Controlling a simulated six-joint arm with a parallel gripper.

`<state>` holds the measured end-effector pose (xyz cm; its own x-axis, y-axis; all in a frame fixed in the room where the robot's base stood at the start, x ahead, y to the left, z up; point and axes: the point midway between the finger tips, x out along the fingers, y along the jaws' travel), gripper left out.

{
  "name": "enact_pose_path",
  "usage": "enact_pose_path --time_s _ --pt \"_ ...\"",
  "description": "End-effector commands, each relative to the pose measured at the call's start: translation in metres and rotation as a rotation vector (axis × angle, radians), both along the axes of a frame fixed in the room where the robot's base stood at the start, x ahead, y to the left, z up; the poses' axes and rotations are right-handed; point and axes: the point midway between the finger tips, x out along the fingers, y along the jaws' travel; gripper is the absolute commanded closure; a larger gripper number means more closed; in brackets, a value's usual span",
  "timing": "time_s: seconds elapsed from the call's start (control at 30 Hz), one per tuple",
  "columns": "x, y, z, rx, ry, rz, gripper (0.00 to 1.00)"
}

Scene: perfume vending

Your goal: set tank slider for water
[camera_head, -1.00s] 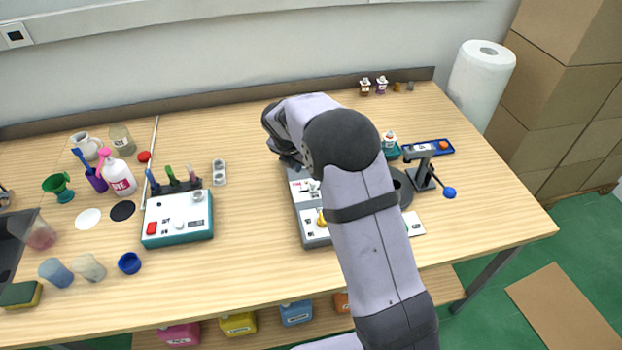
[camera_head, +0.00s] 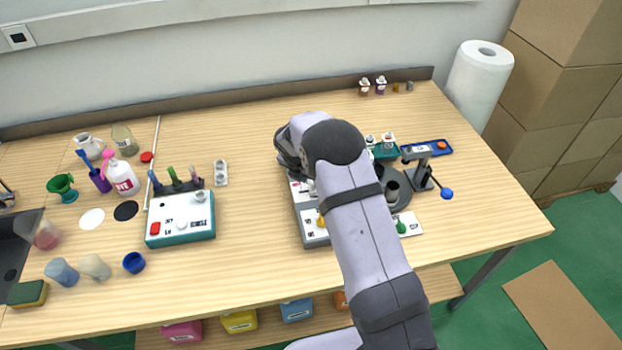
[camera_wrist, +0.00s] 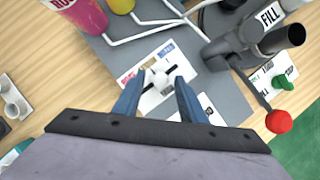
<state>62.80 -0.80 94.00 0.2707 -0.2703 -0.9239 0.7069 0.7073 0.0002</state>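The tank slider is a small white knob (camera_wrist: 160,80) on a dark slot in a white label plate (camera_wrist: 150,97) with coloured markings, seen in the wrist view. My gripper (camera_wrist: 157,84) has two blue fingers apart, one on each side of the knob. Gaps show between the knob and the fingers; I cannot tell their height above the plate. The grey dispenser base (camera_wrist: 215,92) lies around the plate. In the head view the dispenser (camera_head: 313,232) is partly covered by my arm, which hides the slider and fingertips.
A pink tank (camera_wrist: 82,14) and a yellow tank (camera_wrist: 121,5) stand beyond the slider, with white pipes (camera_wrist: 145,37) close by. The grey fill press (camera_wrist: 250,45) with a red-ended lever (camera_wrist: 279,121) stands to the right. Open wood lies left of the dispenser.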

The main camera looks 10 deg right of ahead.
Motion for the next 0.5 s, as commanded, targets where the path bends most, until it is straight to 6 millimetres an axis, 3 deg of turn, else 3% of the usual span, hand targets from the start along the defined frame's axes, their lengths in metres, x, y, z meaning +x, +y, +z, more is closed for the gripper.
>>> enact_pose_path --time_s 0.17,0.33,0.5 --pt "0.0001 0.0000 0.0000 0.000 0.000 0.000 0.62" --pt "0.0000 0.0001 0.0002 0.000 0.000 0.000 1.00" --pt "0.0000 -0.0015 0.0006 0.000 0.000 -0.001 1.00"
